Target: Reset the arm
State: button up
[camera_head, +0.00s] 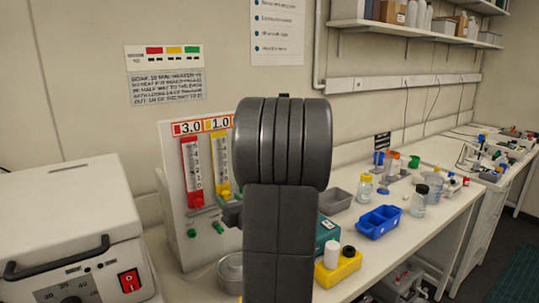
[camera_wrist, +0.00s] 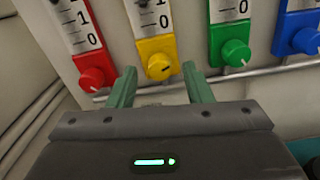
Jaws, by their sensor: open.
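My gripper (camera_wrist: 160,88) shows in the wrist view with its two green fingers apart and nothing between them. It points at a panel of coloured flow meters. The yellow knob (camera_wrist: 158,66) lies just beyond the gap between the fingertips. The red knob (camera_wrist: 94,78) is to the left, the green knob (camera_wrist: 232,54) to the right, and the blue knob (camera_wrist: 302,42) at the far right. In the head view my arm covers the middle of the scene and hides most of the gripper. The red meter (camera_head: 191,165) and yellow meter (camera_head: 219,160) show left of it.
A white device with a black handle (camera_head: 60,255) stands at the left. The bench right of my arm holds a blue bin (camera_head: 379,222), a grey tray (camera_head: 335,201), a yellow block (camera_head: 338,268) and several bottles. Shelves (camera_head: 420,35) hang above.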

jog(key=shift+x, duration=0.85)
